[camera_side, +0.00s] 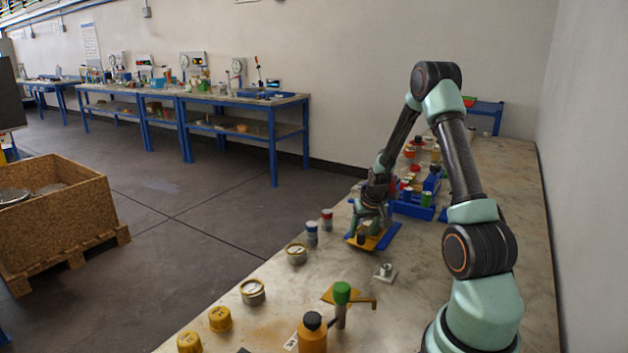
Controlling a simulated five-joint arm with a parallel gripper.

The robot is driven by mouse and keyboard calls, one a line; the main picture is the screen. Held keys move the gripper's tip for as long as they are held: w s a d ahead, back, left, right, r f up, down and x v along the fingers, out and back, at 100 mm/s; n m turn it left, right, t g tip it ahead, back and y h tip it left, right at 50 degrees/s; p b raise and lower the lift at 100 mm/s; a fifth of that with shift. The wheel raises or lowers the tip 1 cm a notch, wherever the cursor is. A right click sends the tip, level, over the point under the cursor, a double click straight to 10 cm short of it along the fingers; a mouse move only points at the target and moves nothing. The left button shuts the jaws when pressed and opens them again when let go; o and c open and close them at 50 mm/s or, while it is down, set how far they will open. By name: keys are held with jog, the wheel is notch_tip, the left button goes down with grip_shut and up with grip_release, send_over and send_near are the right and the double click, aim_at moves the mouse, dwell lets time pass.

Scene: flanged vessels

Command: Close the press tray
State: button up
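My gripper (367,228) points down at the middle of the long bench, over a small orange-yellow plate (378,241). The plate lies at the left edge of a flat blue piece (391,233), which may be the press tray; I cannot tell for sure. A dark small part shows on the plate just below the gripper. A blue block-like fixture (412,209) stands just behind the blue piece, and a green-topped can (426,199) is at it. The fingertips are small and dark here, so whether they grip or touch anything is unclear.
Two small cans, one blue (312,233) and one red-topped (327,219), stand left of the gripper. A round tin (297,253), a small metal flanged piece (386,272), a green-topped tool (342,300) and an orange bottle (313,333) stand nearer. Several coloured items crowd the bench's far part.

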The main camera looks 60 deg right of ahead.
jog(key=v, duration=1.2)
jog(key=shift+w+r, duration=0.1)
jog(key=a+r+n+y, duration=0.1)
jog(key=a+r+n, duration=0.2)
jog(key=a, duration=0.7)
jog(key=a+r+n+t+y, duration=0.1)
jog(key=a+r+n, duration=0.2)
jog(key=a, duration=0.8)
jog(key=a+r+n+t+y, duration=0.1)
jog(key=a+r+n, duration=0.2)
jog(key=a, duration=0.8)
jog(key=shift+v, duration=0.95)
